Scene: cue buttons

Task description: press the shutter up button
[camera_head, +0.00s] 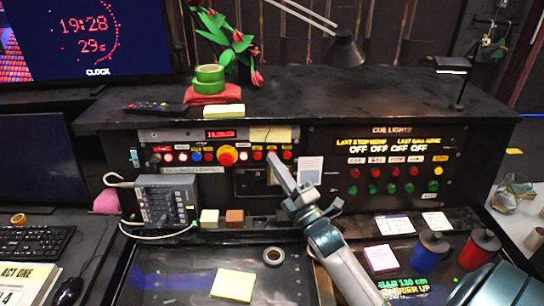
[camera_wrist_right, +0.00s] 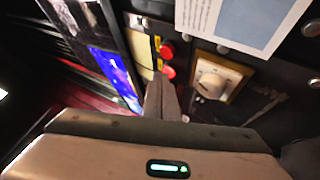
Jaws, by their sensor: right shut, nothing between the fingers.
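The left console panel (camera_head: 190,135) holds a row of small buttons with a large red knob (camera_head: 227,155) in it. Red buttons (camera_head: 257,155) sit right of the knob under yellow labels. The labels are too small to read, so I cannot tell which button is shutter up. My right gripper (camera_head: 274,160) is shut and empty, its tips close to the right end of this row. In the right wrist view its fingers (camera_wrist_right: 162,82) point toward two red buttons (camera_wrist_right: 168,60); contact cannot be told. My left gripper is not in view.
Right of the arm is the cue lights panel (camera_head: 390,160) with red and green buttons. A grey control box (camera_head: 166,202) stands on the desk at left. A desk lamp (camera_head: 343,50) stands behind the console. Blue (camera_head: 432,248) and red (camera_head: 478,248) containers stand at right.

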